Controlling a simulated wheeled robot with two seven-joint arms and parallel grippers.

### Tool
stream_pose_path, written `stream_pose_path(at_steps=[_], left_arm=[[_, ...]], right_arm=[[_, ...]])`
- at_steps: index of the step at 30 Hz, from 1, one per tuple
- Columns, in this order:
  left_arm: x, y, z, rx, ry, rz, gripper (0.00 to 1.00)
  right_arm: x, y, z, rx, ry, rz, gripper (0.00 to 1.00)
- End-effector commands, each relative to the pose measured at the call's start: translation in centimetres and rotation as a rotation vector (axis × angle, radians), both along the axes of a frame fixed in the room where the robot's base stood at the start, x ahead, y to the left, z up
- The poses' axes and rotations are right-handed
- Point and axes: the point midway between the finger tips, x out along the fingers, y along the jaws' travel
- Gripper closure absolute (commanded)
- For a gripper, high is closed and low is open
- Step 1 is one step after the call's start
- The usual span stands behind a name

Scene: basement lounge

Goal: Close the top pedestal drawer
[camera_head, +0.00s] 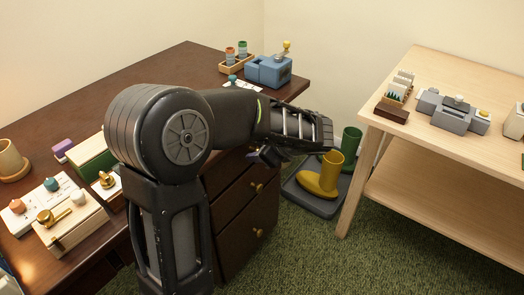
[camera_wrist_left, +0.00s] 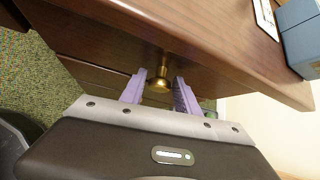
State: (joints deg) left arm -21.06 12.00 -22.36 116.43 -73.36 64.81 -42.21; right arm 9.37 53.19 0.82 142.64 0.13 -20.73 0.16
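The dark wooden pedestal (camera_head: 236,205) stands under the right end of the desk, with brass knobs on its drawer fronts. The top drawer is mostly hidden behind my left arm in the head view; how far it stands out I cannot tell. In the left wrist view its brass knob (camera_wrist_left: 158,82) sits between the purple fingers of my left gripper (camera_wrist_left: 160,92). The fingers are apart, one on each side of the knob, with a gap visible on the right. The left gripper's fingertips (camera_head: 262,155) show partly in the head view. My right gripper is not in view.
The desk (camera_head: 120,85) carries a blue device (camera_head: 270,70), a cup holder (camera_head: 236,62) and several small boxes. Boots (camera_head: 322,178) stand on a grey tray (camera_head: 307,200) right of the pedestal. A light wood table (camera_head: 440,195) stands farther right. Green carpet is clear in front.

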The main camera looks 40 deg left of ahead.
Motion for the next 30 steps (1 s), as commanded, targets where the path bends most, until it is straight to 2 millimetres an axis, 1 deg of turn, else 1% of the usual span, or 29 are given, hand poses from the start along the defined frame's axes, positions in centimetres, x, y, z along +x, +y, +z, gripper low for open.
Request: stream_pose_path(at_steps=[1,4,5,14,20,27,30], left_arm=[[0.0,-0.1,0.0,-0.001,0.000,-0.002,0.57],[0.0,-0.1,0.0,-0.002,0.000,-0.002,0.49],[0.0,-0.2,0.0,-0.002,0.000,-0.002,0.48],[0.0,-0.4,0.2,-0.003,0.000,-0.004,0.48],[-0.3,-1.9,1.9,-0.003,-0.001,-0.004,0.48],[-1.0,-4.7,4.5,-0.003,-0.002,-0.003,0.48],[-1.2,-5.4,5.1,-0.002,-0.001,-0.002,0.48]], right_arm=[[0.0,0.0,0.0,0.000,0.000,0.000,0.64],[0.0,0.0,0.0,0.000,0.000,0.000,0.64],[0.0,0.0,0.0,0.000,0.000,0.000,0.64],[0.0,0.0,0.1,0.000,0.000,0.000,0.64],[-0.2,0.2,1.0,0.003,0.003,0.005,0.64],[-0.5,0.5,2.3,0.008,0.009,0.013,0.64],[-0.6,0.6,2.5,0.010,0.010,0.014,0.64]])
